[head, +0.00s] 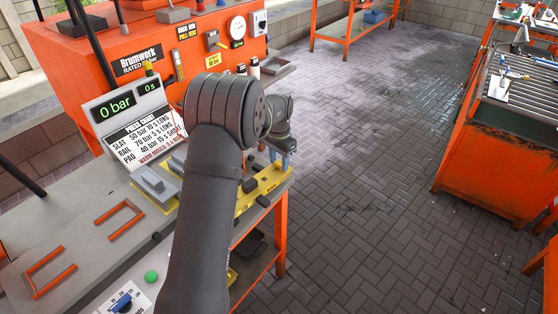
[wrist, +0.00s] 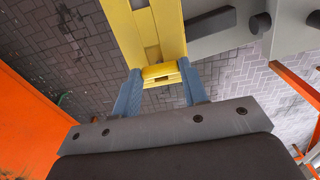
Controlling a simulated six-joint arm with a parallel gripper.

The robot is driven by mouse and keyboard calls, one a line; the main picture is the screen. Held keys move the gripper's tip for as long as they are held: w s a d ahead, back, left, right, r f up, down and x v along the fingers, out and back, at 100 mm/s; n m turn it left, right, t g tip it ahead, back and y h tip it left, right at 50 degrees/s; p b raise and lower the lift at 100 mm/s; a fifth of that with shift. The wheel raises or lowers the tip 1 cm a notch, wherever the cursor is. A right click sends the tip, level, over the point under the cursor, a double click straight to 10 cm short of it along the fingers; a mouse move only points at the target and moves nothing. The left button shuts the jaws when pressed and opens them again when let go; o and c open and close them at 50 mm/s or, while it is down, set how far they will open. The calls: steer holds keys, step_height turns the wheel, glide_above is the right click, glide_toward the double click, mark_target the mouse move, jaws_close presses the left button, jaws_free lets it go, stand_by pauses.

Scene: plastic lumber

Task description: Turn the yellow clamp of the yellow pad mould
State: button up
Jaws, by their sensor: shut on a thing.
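In the wrist view the yellow clamp (wrist: 161,75) sits at the near end of the yellow pad mould (wrist: 141,30). My gripper (wrist: 160,90) has its two blue fingers on either side of the clamp and is shut on it. In the head view the yellow mould (head: 262,185) lies along the right end of the grey bench, partly hidden by my arm. My gripper (head: 283,158) shows there at the mould's far end; the clamp between its fingers is too small to make out.
The orange press (head: 140,70) with its gauge stands behind the bench. A display and chart board (head: 130,120) stands on the bench, near grey blocks (head: 155,183) and orange outlines (head: 50,270). An orange cart (head: 500,150) is at the right. The paved floor between is clear.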

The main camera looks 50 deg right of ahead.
mark_target(279, 164)
steer(key=o, duration=1)
step_height(279, 164, up, 18)
steer(key=shift+f, duration=0.25)
step_height(279, 164, down, 18)
steer(key=shift+r, duration=0.2)
steer(key=shift+r, duration=0.1)
stand_by(0.4)
